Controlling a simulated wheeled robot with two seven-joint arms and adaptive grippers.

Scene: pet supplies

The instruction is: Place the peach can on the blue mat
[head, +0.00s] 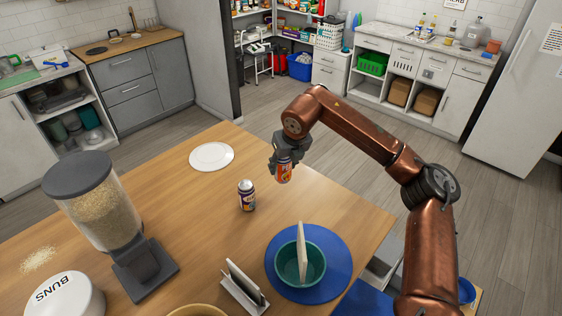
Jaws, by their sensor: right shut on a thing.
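My right gripper (284,158) is shut on the peach can (284,174), which has an orange label. It holds the can roughly upright over the far right part of the wooden table; I cannot tell how high. The round blue mat (338,258) lies nearer the front, at the table's right side, below the can in the picture. A teal bowl (285,276) stands on the mat, with a pale flat upright thing (302,250) in or against it. My left gripper is not in view.
A purple can (247,197) stands left of the held can. A white plate (211,156) lies at the back. A dispenser (107,213) and a BUNS container (65,297) stand left. A small stand (243,290) is at the front. The mat's rim is bare around the bowl.

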